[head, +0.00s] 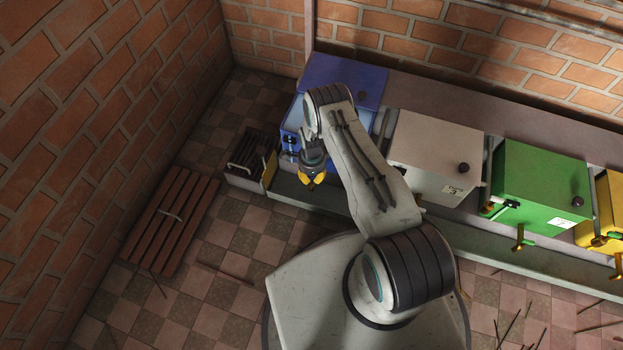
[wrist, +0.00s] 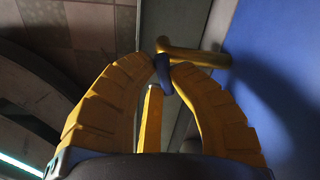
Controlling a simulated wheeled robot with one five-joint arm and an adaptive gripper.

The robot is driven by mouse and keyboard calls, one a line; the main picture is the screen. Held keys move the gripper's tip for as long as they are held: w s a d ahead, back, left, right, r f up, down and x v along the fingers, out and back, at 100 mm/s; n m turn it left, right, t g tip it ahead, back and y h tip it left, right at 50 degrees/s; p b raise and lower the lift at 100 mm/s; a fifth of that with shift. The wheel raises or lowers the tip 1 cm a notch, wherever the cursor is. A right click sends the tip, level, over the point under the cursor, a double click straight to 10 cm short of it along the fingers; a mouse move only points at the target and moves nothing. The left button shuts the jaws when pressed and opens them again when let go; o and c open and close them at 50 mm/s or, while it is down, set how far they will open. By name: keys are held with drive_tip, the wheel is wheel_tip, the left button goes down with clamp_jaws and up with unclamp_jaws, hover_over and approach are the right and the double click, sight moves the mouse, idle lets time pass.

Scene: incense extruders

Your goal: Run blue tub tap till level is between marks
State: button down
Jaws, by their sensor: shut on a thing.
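The blue tub (head: 351,76) stands at the back left end of the bench row, partly hidden behind my arm. Its blue side fills the right of the wrist view (wrist: 285,60). A brass tap (wrist: 195,54) comes out of that side, with a small blue handle (wrist: 162,72) on it. My gripper (head: 312,180) is at the tub's front; in the wrist view its yellow fingers (wrist: 165,75) are shut on the blue handle. The tub's level and marks cannot be made out.
A grey tub (head: 435,150), a green tub (head: 540,185) and a yellow tub (head: 608,200) stand to the right. A dark box (head: 247,165) is left of my gripper. A wooden slatted rack (head: 170,220) and scattered sticks lie on the checkered floor.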

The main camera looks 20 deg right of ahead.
sight(312, 178)
idle(0.3)
drive_tip(key=c, duration=1.1)
unclamp_jaws()
drive_tip(key=shift+r, duration=0.1)
wheel_tip(312, 178, up, 12)
drive_tip(key=shift+f, duration=0.15)
